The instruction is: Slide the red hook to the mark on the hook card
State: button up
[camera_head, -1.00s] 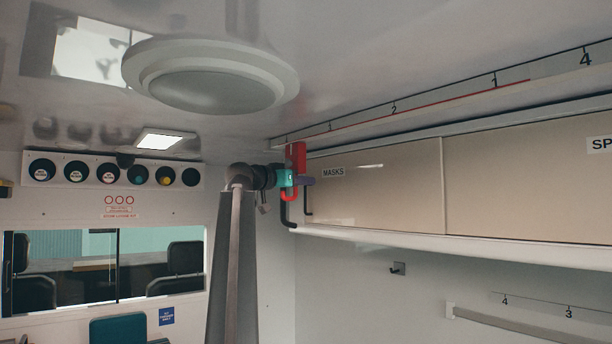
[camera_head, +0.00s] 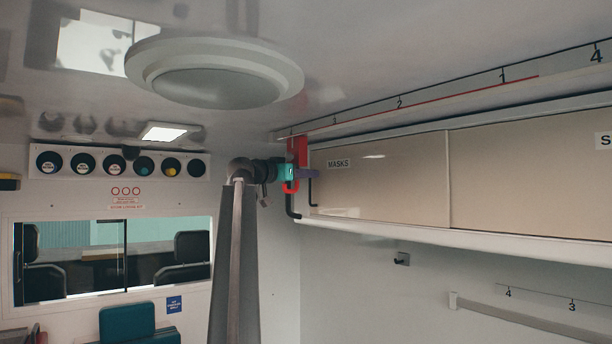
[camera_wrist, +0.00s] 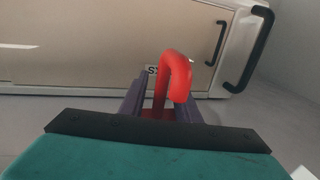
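The red hook (camera_head: 302,150) hangs at the left end of the overhead rail (camera_head: 420,108), with its curved lower part (camera_head: 290,187) below my gripper. My gripper (camera_head: 305,172), teal with purple fingers, is at the hook. In the wrist view, the red hook (camera_wrist: 176,75) rises between the two purple fingers (camera_wrist: 160,108), which appear closed on its base. A red line runs along the rail from near the hook to just past the number 1. I cannot make out a hook card.
A cabinet with beige sliding doors (camera_head: 540,180), labelled MASKS, stands right of the gripper. A black handle (camera_head: 291,203) hangs close by the hook. A round ceiling fixture (camera_head: 215,75) is at upper left.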

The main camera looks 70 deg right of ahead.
jog(key=b+v, duration=0.5)
jog(key=v, duration=0.8)
jog(key=shift+a, duration=0.4)
jog(key=shift+w, duration=0.15)
